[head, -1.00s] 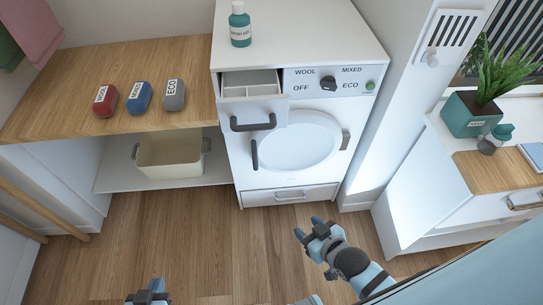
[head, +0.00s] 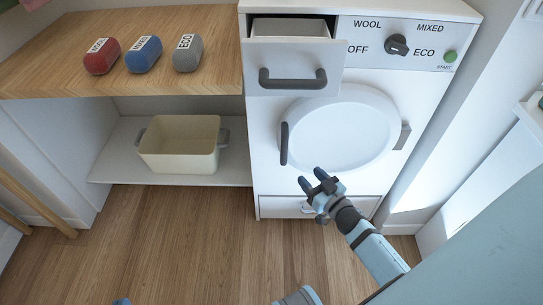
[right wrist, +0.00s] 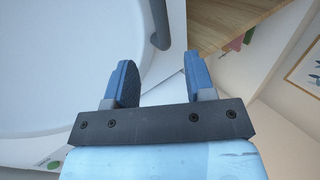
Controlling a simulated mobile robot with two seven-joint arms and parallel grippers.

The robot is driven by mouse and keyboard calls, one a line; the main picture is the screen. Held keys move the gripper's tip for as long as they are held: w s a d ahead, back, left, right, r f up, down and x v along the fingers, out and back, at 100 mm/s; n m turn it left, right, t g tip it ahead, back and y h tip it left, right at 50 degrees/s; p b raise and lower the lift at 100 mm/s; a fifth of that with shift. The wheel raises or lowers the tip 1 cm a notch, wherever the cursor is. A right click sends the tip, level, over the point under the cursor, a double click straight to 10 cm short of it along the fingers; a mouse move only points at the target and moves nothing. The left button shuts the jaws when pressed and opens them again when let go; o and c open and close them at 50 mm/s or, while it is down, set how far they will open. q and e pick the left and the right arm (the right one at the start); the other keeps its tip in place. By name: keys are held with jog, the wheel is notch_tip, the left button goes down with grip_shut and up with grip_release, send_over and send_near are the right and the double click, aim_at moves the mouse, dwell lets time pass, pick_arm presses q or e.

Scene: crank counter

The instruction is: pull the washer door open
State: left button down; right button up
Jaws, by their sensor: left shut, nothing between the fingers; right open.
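The washer (head: 262,170) stands at centre right in the head view. Its round white door (head: 345,130) looks shut, with a dark upright handle (head: 284,144) on its left edge and a grey hinge (head: 403,136) on its right. My right gripper (head: 313,180) is open and empty, in front of the washer and below the handle in the picture. In the right wrist view the open fingers (right wrist: 158,62) show with nothing between them; the dark handle (right wrist: 161,25) lies ahead of them, apart. My left gripper (head: 121,301) shows only a blue tip at the bottom edge, shut and empty.
The detergent drawer (head: 293,62) stands pulled out above the door, with its own dark handle (head: 292,80). A wooden counter (head: 60,60) holds red, blue and grey labelled pieces. A cream basket (head: 180,150) sits on the shelf below. The floor (head: 190,235) in front is clear.

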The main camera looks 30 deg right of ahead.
aim_at(286, 151)
jog(key=w, duration=0.4)
jog(key=w+b, duration=0.1)
jog(key=w, duration=0.3)
jog(key=w+b, duration=0.1)
jog(key=w, duration=0.3)
jog(key=shift+w+a, duration=0.25)
pick_arm(q)
jog(key=shift+w+d+r+t+h, duration=0.25)
jog(key=shift+d+r+t, duration=0.1)
jog(key=shift+r, duration=0.35)
jog(key=shift+w+d+r+t+h, duration=0.25)
jog(key=shift+d+r+t, duration=0.15)
jog(key=shift+r, duration=0.25)
jog(key=shift+w+d+r+t+h, duration=0.25)
jog(key=shift+d+r+t, duration=0.1)
jog(key=shift+r, duration=0.35)
pick_arm(e)
jog(key=shift+w, duration=0.65)
grip_shut()
pick_arm(q)
jog(key=shift+a, duration=0.1)
pick_arm(e)
jog(key=shift+s, duration=0.15)
